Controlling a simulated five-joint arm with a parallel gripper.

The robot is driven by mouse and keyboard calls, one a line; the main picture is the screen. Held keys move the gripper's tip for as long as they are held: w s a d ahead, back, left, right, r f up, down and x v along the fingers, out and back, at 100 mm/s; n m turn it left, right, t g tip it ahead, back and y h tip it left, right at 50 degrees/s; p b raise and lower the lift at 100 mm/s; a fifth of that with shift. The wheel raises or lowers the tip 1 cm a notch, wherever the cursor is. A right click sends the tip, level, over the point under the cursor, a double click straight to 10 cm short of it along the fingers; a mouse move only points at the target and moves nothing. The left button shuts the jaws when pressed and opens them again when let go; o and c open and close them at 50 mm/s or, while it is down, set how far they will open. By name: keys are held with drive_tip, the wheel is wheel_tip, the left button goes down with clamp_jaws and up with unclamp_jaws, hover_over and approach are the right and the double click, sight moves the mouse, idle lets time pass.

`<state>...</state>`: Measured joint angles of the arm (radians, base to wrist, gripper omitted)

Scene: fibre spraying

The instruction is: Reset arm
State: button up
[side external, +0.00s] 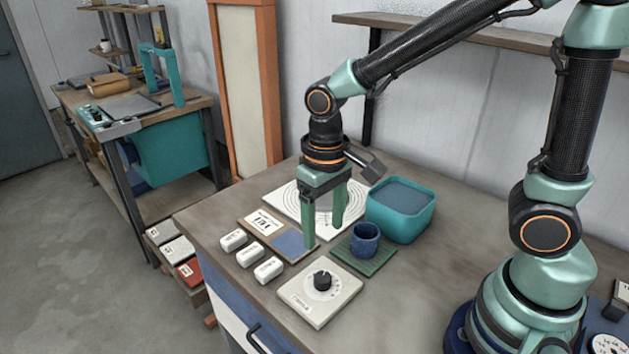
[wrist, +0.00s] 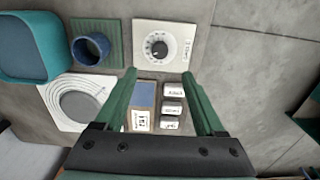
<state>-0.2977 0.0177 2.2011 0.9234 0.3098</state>
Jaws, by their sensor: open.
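My gripper (side external: 325,222) has two green fingers and points down over the workbench. It is open, with nothing between the fingers. In the side view its fingers are in front of a white board with circles (side external: 280,205) and near a small tray with a label card and a blue square (side external: 288,242). In the wrist view, the open fingers (wrist: 158,85) frame that blue square (wrist: 145,95) and several white labelled blocks (wrist: 172,107). I cannot tell exactly how high the fingertips are above the bench.
A teal bin (side external: 400,210) stands right of my gripper. A dark blue cup (side external: 365,238) sits on a green mat (side external: 378,262). A white dial box (side external: 320,292) is at the front edge, beside several white blocks (side external: 250,255). The bench right of the mat (side external: 425,275) is clear.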

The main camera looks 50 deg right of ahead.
drive_tip(key=s+d+r+t, duration=0.2)
drive_tip(key=d+r+t, duration=0.3)
drive_tip(key=d+r, duration=0.4)
drive_tip(key=shift+s+r, duration=0.15)
drive_tip(key=shift+r, duration=0.55)
drive_tip(key=o, duration=0.5)
drive_tip(key=shift+d+r+t, duration=0.1)
drive_tip(key=shift+d+t, duration=0.1)
drive_tip(key=shift+t, duration=0.1)
drive_tip(key=shift+c, duration=0.2)
drive_tip(key=w+a+f+g, duration=0.3)
drive_tip(key=w+a+f, duration=0.1)
drive_tip(key=w+a, duration=0.25)
drive_tip(key=w+a+f+g, duration=0.3)
drive_tip(key=w+a, duration=0.3)
drive_tip(key=a, duration=0.2)
drive_tip(key=f, duration=0.9)
drive_tip(key=shift+w+d+f, duration=0.2)
drive_tip(key=shift+f, duration=0.2)
